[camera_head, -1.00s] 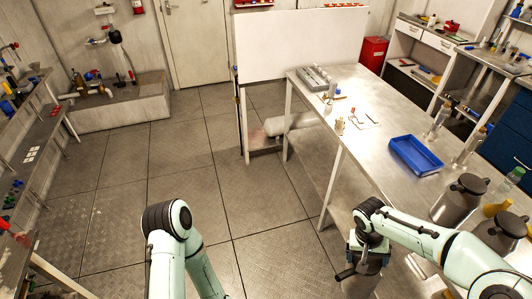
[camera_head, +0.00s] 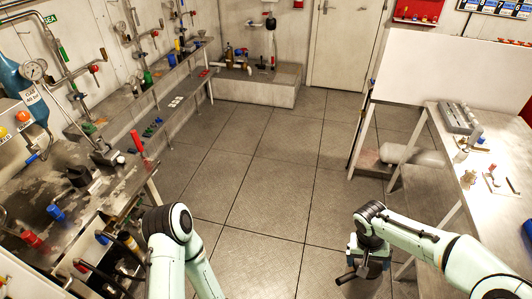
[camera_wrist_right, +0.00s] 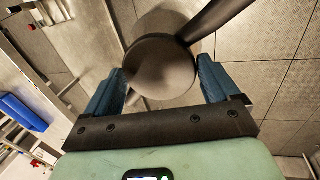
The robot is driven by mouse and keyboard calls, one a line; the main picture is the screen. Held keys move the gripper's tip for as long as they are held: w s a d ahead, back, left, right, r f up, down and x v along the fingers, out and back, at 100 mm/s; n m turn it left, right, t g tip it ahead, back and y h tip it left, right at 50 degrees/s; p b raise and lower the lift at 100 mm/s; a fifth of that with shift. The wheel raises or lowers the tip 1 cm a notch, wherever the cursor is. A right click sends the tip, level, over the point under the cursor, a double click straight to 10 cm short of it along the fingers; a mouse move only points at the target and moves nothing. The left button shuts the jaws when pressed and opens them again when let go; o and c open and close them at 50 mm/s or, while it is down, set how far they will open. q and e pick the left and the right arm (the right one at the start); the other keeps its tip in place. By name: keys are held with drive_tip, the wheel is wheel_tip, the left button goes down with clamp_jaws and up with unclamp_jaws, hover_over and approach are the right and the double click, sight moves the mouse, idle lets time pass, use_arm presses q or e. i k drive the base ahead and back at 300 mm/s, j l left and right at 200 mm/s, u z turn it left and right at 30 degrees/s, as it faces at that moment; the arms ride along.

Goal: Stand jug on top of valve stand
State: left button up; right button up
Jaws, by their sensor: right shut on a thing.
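My right gripper (camera_head: 368,258) is shut on the jug, and its arm comes in from the right. In the right wrist view, the jug's round dark grey top (camera_wrist_right: 162,68) sits between the two blue fingers, and a dark handle bar (camera_wrist_right: 213,20) sticks out to the upper right. In the head view, the jug's dark handle (camera_head: 347,277) shows below the gripper, above the floor; most of its body is hidden. A steel bench with valves (camera_head: 100,190) stands at the left; I cannot tell which part is the valve stand. My left arm shows, but its gripper does not.
A steel table (camera_head: 462,176) with small items stands at the right, by a white panel (camera_head: 455,85). A low grey plinth (camera_head: 255,88) is at the back wall. The tiled floor (camera_head: 270,185) between is clear. A gauge (camera_head: 33,69) and pipes line the left wall.

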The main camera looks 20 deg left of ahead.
sight(124, 184)
drive_tip(key=u, duration=0.4)
drive_tip(key=i+u, duration=0.1)
drive_tip(key=u, duration=0.3)
drive_tip(key=i+u, duration=0.1)
drive_tip(key=u, duration=0.3)
drive_tip(key=l+u, duration=0.1)
drive_tip(key=u, duration=0.3)
drive_tip(key=i+u, duration=0.1)
drive_tip(key=u, duration=0.3)
drive_tip(key=i+l+u, duration=0.1)
drive_tip(key=l+u, duration=0.15)
drive_tip(key=u, duration=0.25)
drive_tip(key=l+u, duration=0.3)
drive_tip(key=u, duration=0.2)
drive_tip(key=l+u, duration=0.35)
drive_tip(key=u, duration=0.15)
drive_tip(key=l+u, duration=0.4)
drive_tip(key=l, duration=0.2)
drive_tip(key=k+l, duration=0.1)
drive_tip(key=l, duration=0.3)
drive_tip(key=k+l+u, duration=0.1)
drive_tip(key=l, duration=0.25)
drive_tip(key=k+l, duration=0.1)
drive_tip(key=l, duration=0.3)
drive_tip(key=k+l+u, duration=0.1)
drive_tip(key=l, duration=0.3)
